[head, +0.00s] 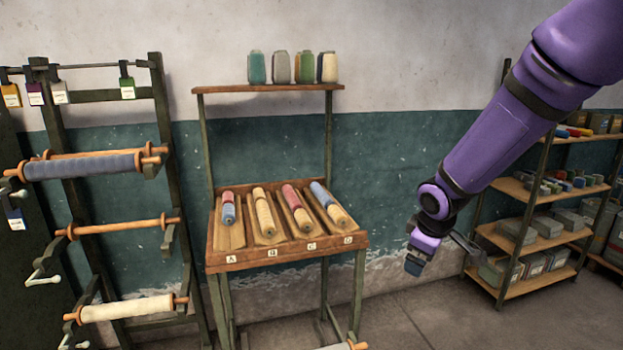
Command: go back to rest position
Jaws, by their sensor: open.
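My gripper (432,262) hangs at the end of my purple arm, in the right half of the head view. It is open, and I see nothing held in it. It is to the right of the slotted wooden stand (290,254) and apart from it in the picture. The stand's sloped top has slots labelled A, B, C and D, with coloured rolls lying in them: a red and blue roll (228,208), a cream roll (264,213), a red and cream roll (297,209) and a blue and cream roll (328,203).
A rack (163,150) with a blue-grey roll (90,166) and a cream roll (125,308) stands at left. Shelving (535,240) with boxes is at right, partly behind my arm. Bare floor (430,310) shows below my gripper.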

